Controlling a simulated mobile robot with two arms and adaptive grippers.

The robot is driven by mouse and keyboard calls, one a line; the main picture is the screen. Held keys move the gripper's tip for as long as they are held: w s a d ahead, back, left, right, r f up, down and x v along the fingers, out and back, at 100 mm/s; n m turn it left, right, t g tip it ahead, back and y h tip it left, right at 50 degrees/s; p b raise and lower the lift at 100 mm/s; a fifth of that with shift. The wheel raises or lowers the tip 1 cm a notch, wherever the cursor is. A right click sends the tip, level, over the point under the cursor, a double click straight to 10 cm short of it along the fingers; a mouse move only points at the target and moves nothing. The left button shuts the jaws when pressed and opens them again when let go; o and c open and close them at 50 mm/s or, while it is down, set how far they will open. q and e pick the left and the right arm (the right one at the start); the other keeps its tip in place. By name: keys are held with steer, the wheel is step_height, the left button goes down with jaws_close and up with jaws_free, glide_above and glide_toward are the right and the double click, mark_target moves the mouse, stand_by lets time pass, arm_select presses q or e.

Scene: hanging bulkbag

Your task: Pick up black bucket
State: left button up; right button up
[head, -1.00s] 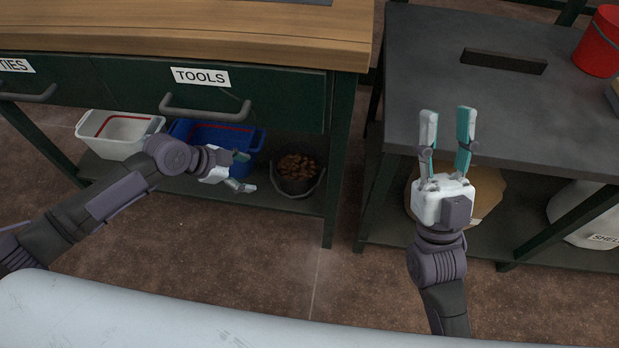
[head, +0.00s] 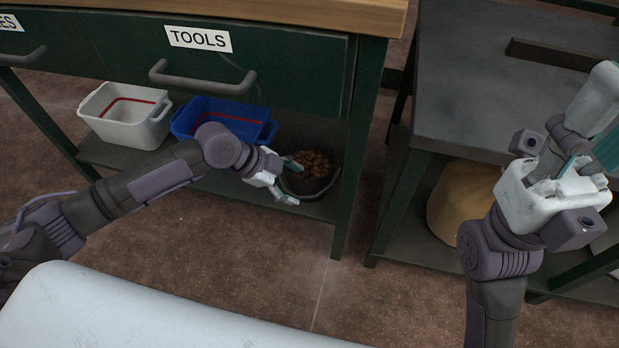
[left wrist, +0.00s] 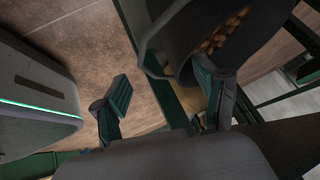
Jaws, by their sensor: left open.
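The black bucket (head: 322,183) stands on the lower shelf of the workbench, at its right end, and holds brown lumps. My left gripper (head: 291,181) is open at the bucket's left side, its fingers apart and pointing toward it. In the left wrist view the bucket (left wrist: 187,45) fills the upper middle, with its curved handle (left wrist: 148,50) hanging on its near side. One finger of my left gripper (left wrist: 165,88) overlaps the bucket's lower wall; the other is left of the handle. I cannot tell whether they touch. My right gripper (head: 598,120) is open and empty, partly cut off at the right edge.
A blue bin (head: 215,117) and a white bin (head: 125,115) stand left of the bucket. The TOOLS drawer (head: 205,60) is above, and a green bench leg (head: 353,190) stands just right of the bucket. A grey table (head: 465,95) is farther right.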

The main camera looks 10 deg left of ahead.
arm_select(q)
steer(key=b+x, duration=0.2)
steer(key=x, duration=0.3)
steer(key=shift+r, duration=0.1)
steer(key=shift+c, duration=0.2)
steer(key=shift+a, duration=0.1)
jaws_close()
